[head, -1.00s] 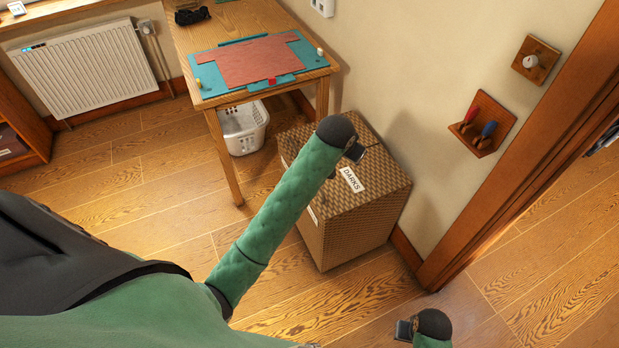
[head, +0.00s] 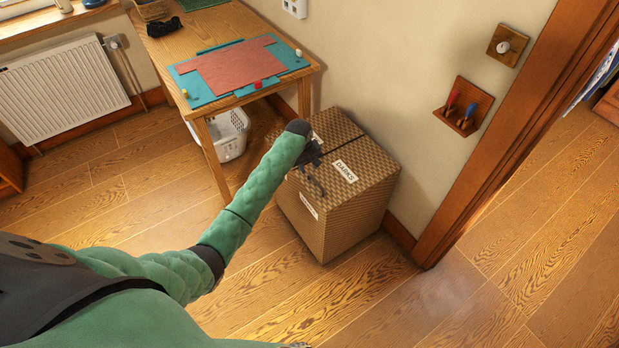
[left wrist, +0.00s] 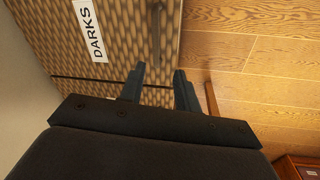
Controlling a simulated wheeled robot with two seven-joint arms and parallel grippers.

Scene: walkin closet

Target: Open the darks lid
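A woven brown hamper (head: 350,215) stands on the floor against the wall, its top split by a dark seam. The lid marked DARKS (head: 366,172) is closed and lies flat; its white label (head: 345,171) also shows in the left wrist view (left wrist: 90,30). My left gripper (head: 316,176) is at the lid's left front edge, fingers apart and empty. In the left wrist view, the open fingers (left wrist: 159,72) point toward a grey bar-like handle (left wrist: 156,28) at the lid's edge, which lies beyond the tips. My right gripper is out of view.
A wooden table (head: 158,47) with a teal mat (head: 200,92) and red cloth (head: 240,68) stands behind left. A white basket (head: 232,138) is under it. A wall rack (head: 464,108) and door frame (head: 500,140) are at right. Floor in front is clear.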

